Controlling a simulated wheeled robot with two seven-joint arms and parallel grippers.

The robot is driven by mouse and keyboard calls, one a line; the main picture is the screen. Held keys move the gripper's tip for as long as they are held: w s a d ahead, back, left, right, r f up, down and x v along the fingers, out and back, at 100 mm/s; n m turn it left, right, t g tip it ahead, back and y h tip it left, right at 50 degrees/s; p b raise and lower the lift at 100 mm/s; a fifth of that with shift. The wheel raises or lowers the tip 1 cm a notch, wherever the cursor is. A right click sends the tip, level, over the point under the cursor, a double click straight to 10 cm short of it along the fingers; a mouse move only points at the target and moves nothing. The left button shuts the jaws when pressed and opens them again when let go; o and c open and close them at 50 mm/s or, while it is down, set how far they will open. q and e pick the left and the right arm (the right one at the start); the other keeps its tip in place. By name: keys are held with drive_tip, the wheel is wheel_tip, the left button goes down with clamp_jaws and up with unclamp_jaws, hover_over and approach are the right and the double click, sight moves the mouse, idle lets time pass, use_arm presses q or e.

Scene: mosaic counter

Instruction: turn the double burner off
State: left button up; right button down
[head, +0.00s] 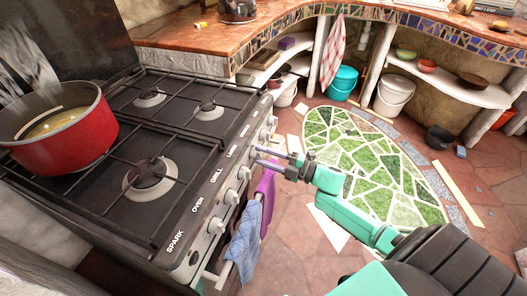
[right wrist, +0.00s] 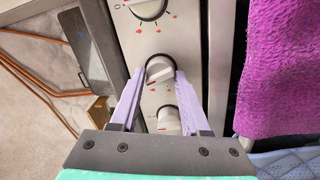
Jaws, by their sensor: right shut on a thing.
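The black stove (head: 160,215) fills the left of the head view, with a row of pale knobs along its front panel (head: 212,215). My right gripper (head: 268,160) reaches the panel from the right. In the right wrist view its purple fingers lie on both sides of one white knob (right wrist: 160,71), shut on it. Another knob (right wrist: 150,8) is above it and one (right wrist: 168,118) lies between the fingers nearer the palm. A red pot (head: 62,142) with yellowish contents stands on the left of the stove, steam above it. No flame is clear on the bare burners. My left gripper is out of view.
A blue towel (head: 243,240) and a purple towel (head: 266,195) hang at the stove front, close to my right arm. A tiled counter (head: 210,35) runs behind the stove. The green mosaic floor (head: 365,160) to the right is open.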

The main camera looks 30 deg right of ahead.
drive_tip(key=shift+m+p, duration=0.95)
drive_tip(key=shift+m, duration=0.95)
drive_tip(key=shift+c, duration=2)
unclamp_jaws()
drive_tip(key=shift+s, duration=0.1)
drive_tip(key=r+v, duration=0.1)
drive_tip(key=v, duration=1.3)
drive_tip(key=shift+s+d+f, duration=0.15)
drive_tip(key=shift+f, duration=0.25)
